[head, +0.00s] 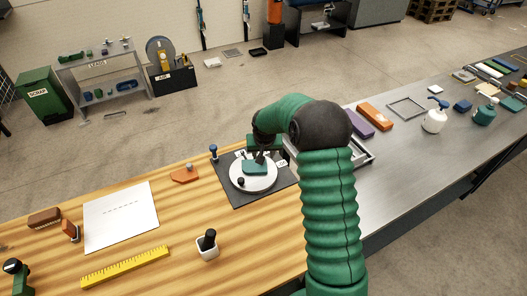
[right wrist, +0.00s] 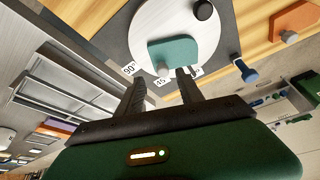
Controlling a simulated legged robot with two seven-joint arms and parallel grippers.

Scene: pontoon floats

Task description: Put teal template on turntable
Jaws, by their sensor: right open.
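The teal template (head: 254,167) lies flat on the round white turntable (head: 241,182), toward its far side. In the right wrist view the teal template (right wrist: 174,52) rests on the turntable (right wrist: 150,18) near the rim, close to the angle labels. My right gripper (head: 262,157) is just beyond the template. Its two dark fingers (right wrist: 160,80) are open and apart, with their tips near the template's edge and nothing between them. My left gripper is not in view.
A black knob (head: 241,181) stands on the turntable, which sits on a dark square mat (head: 233,199). A blue peg (head: 213,152) and an orange block (head: 184,174) are to its left. A metal tray (head: 361,153) lies right, partly behind my arm.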

